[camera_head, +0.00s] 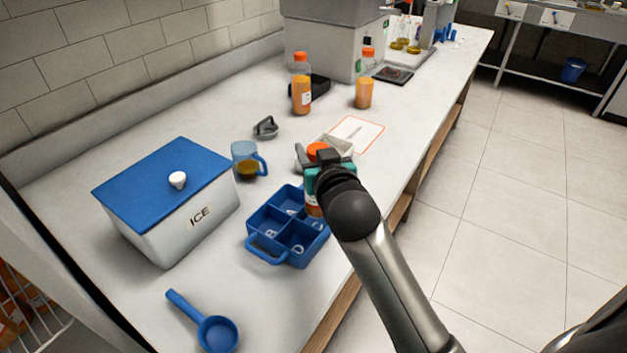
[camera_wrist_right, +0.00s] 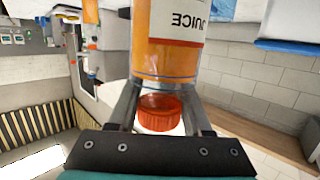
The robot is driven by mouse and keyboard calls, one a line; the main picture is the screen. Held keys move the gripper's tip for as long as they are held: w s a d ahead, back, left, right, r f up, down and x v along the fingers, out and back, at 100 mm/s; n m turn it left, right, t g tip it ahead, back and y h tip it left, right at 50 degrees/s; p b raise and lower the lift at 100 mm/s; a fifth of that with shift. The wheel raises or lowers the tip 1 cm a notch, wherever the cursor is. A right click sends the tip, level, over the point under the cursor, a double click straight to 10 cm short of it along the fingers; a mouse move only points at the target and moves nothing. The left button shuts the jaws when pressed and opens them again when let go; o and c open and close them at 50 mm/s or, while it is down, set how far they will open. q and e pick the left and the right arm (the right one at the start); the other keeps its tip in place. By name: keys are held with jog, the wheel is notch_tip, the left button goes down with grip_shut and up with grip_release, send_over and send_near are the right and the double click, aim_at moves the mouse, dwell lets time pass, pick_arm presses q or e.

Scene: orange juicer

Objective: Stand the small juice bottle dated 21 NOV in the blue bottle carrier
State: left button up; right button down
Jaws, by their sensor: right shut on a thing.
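My right gripper (camera_head: 322,170) is shut on a small juice bottle (camera_head: 313,208) with an orange cap; its fingers grip it near the neck. In the right wrist view the bottle (camera_wrist_right: 168,40) shows orange juice and a white label reading JUICE; no date is legible. The blue bottle carrier (camera_head: 262,222) stands on the counter, with lettered compartments and a handle at its near left side. The bottle is upright at the carrier's back right compartment. The gripper partly hides it, and I cannot tell whether its base touches the floor. My left gripper is not in view.
Two other orange-capped bottles (camera_head: 301,90) (camera_head: 364,92) stand farther back. A white ICE box (camera_head: 188,220) with a blue lid is left of the carrier, a jug (camera_head: 246,160) behind it, and a blue scoop (camera_head: 215,333) in front.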

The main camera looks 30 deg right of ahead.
jog(key=shift+f, duration=0.65)
notch_tip(320, 180, down, 4)
jog(key=shift+f+b, duration=0.15)
jog(key=shift+b, duration=0.8)
jog(key=c, duration=0.7)
grip_release()
jog(key=shift+c, duration=0.2)
jog(key=o, duration=0.4)
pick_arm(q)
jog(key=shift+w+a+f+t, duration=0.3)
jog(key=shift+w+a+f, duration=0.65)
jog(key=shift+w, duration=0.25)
